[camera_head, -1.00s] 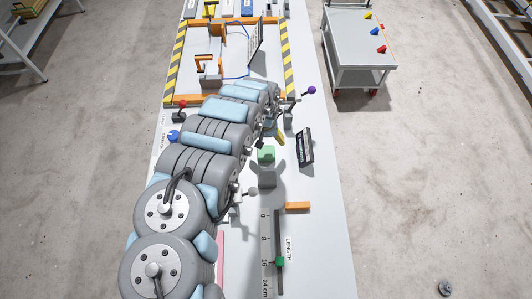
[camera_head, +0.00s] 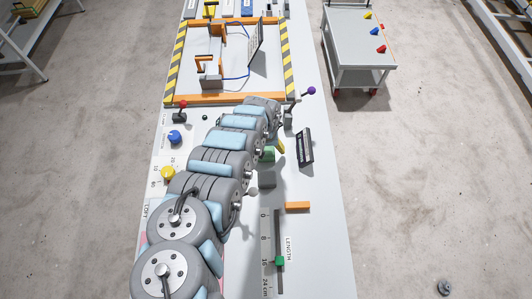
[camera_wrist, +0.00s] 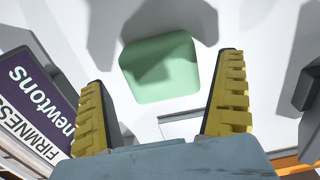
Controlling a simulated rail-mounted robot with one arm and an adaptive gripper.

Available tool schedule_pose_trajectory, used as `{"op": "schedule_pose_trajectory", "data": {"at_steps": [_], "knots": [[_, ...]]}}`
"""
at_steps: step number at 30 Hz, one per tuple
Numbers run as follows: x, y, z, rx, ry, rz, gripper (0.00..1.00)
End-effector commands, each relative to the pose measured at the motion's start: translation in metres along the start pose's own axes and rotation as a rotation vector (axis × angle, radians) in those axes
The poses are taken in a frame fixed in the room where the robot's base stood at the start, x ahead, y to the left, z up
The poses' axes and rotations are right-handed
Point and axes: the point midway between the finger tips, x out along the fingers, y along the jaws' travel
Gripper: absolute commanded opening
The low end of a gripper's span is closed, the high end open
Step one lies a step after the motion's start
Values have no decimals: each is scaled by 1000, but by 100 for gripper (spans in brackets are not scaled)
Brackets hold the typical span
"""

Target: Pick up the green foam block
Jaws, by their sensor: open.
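The fingers are wide apart with nothing held. A shadow falls across the block's upper part. In the head view my gripper is mostly hidden by the arm; one yellow finger shows just right of the block.
A dark display panel (camera_head: 304,146) stands right of the block; its "FIRMNESS newtons" face (camera_wrist: 35,100) shows at the wrist view's left. A purple-knobbed lever (camera_head: 311,91) is behind. An orange bar (camera_head: 298,206) and length scale with green slider (camera_head: 280,261) lie in front.

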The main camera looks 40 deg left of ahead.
Motion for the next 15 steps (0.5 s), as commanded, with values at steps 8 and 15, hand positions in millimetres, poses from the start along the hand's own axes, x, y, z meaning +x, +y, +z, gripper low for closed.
{"op": "schedule_pose_trajectory", "data": {"at_steps": [8, 15], "knots": [[10, -2, 1, -2, -3, -3, 100], [10, -2, 1, -2, -2, -4, 100]]}}
